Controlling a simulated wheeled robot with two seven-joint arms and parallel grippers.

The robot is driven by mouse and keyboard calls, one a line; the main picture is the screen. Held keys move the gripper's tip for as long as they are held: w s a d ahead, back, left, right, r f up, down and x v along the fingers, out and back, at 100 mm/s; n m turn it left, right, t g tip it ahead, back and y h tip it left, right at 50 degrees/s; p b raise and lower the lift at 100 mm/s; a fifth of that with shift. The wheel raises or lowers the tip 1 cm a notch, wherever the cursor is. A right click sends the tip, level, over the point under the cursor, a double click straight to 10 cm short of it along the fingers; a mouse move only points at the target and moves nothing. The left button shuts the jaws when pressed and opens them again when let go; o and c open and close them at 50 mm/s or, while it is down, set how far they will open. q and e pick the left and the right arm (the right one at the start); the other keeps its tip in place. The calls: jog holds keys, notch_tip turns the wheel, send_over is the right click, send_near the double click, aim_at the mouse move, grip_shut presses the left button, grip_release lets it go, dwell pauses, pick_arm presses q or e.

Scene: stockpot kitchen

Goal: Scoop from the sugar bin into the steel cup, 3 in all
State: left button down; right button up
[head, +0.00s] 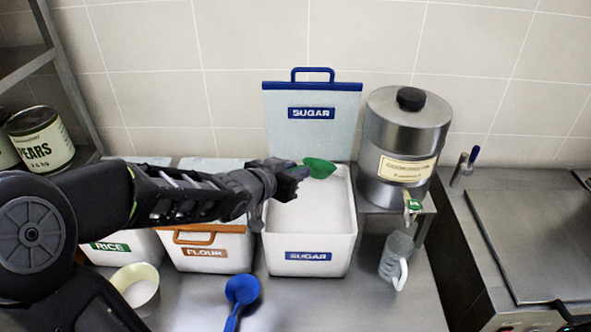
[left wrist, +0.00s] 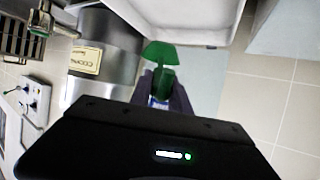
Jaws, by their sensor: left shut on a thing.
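The sugar bin (head: 310,257) stands open with its lid (head: 312,125) up behind it and white sugar (head: 310,215) inside. My left gripper (head: 296,172) is shut on a green scoop (head: 319,168), held over the back part of the bin. The scoop also shows in the left wrist view (left wrist: 160,53), close to the white bin's edge (left wrist: 185,32). I cannot tell whether the scoop holds sugar. A greyish cup with a pale handle (head: 394,258) is below the dispenser tap; I cannot tell if it is steel. My right gripper is not in view.
The steel dispenser (head: 407,135) stands on a stand right of the bin. Flour (head: 205,250) and rice (head: 115,248) bins are to the left. A blue scoop (head: 241,292) and a cream round container (head: 137,285) are in front. The front right counter is clear.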

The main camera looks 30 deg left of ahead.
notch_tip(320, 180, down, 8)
jog(key=b, duration=0.8)
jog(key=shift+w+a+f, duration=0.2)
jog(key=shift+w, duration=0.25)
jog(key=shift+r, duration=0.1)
dwell(1.3)
